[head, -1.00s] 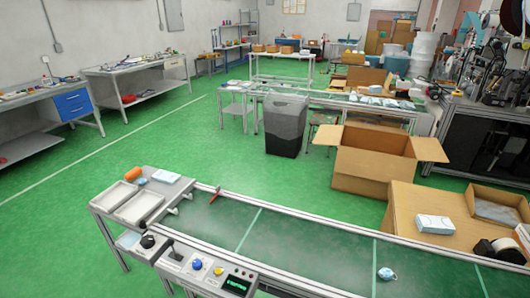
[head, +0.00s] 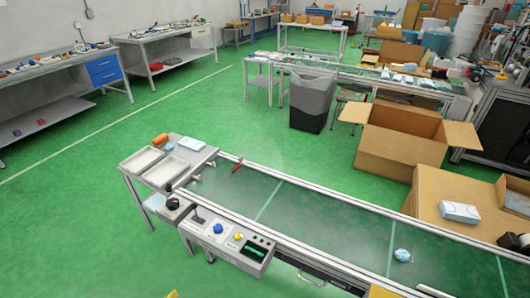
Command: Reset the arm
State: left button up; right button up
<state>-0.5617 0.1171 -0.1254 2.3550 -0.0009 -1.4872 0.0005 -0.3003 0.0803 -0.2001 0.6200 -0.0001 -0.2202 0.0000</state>
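Neither of my grippers shows clearly in the head view. Small yellow and grey shapes touch the bottom edge, and I cannot tell what they are. A conveyor belt (head: 330,218) runs from the middle toward the lower right. A light blue mask (head: 403,255) lies on the belt near its right part.
A side table with two white trays (head: 141,160) and an orange item (head: 160,140) adjoins the belt's left end. A large open cardboard box (head: 400,146) and a grey bin (head: 311,98) stand behind the belt. Green floor (head: 90,220) is clear at left.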

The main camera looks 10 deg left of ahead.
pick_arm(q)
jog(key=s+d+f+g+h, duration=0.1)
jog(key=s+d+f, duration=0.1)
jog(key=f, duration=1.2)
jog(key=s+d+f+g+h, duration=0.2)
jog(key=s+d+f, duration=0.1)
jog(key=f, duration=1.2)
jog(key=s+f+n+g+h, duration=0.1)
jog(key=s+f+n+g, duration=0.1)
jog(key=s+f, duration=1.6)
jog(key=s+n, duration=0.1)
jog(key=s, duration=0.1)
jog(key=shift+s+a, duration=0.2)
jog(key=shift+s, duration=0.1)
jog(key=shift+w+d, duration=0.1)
